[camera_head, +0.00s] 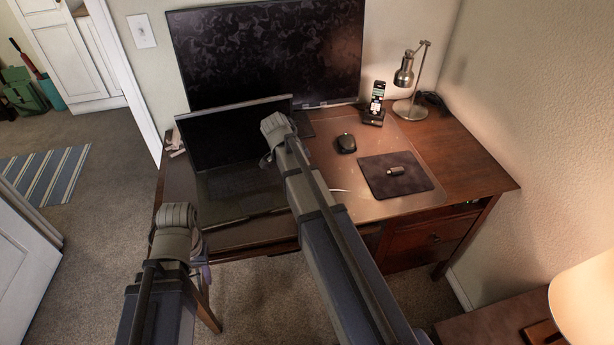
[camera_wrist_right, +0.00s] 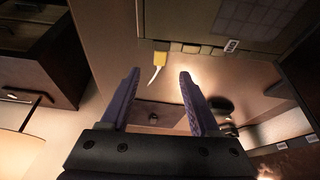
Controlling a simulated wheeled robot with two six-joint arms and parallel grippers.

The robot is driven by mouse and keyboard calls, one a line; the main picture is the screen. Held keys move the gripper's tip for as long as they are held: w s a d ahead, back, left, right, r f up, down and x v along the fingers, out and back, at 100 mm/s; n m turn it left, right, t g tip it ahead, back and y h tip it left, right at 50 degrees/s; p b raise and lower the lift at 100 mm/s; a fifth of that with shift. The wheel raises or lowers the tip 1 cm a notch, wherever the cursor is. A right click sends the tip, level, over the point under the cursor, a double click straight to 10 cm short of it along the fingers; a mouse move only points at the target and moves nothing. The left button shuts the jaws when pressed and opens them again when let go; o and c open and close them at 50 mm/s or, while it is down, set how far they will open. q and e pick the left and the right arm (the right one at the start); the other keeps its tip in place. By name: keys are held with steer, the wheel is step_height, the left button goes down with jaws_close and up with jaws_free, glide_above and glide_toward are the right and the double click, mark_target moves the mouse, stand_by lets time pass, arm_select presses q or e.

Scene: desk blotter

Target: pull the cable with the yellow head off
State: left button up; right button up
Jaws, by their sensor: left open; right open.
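In the right wrist view the yellow head (camera_wrist_right: 161,58) sits at the edge of the laptop (camera_wrist_right: 207,22), with a white cable (camera_wrist_right: 152,77) trailing from it. My right gripper (camera_wrist_right: 158,76) is open, its two purple fingers apart and pointing at the yellow head. Nothing is between the fingertips except part of the cable's background. In the head view a bit of white cable (camera_head: 341,190) shows right of my right arm; the yellow head and the right fingers are hidden there. My left gripper (camera_head: 204,275) is open and empty in front of the desk's left end.
Beside the yellow head are tan plugs (camera_wrist_right: 191,49) on the same laptop edge. A mouse (camera_head: 346,143), a dark mouse pad (camera_head: 415,187) with a small stick (camera_head: 395,171), a phone on a stand (camera_head: 377,104) and a lamp (camera_head: 404,77) stand to the right. A monitor (camera_head: 265,50) is behind.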

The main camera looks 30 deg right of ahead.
steer(key=b+x, duration=0.6)
steer(key=x, duration=0.1)
steer(key=shift+f, duration=0.2)
jaws_close()
stand_by(0.4)
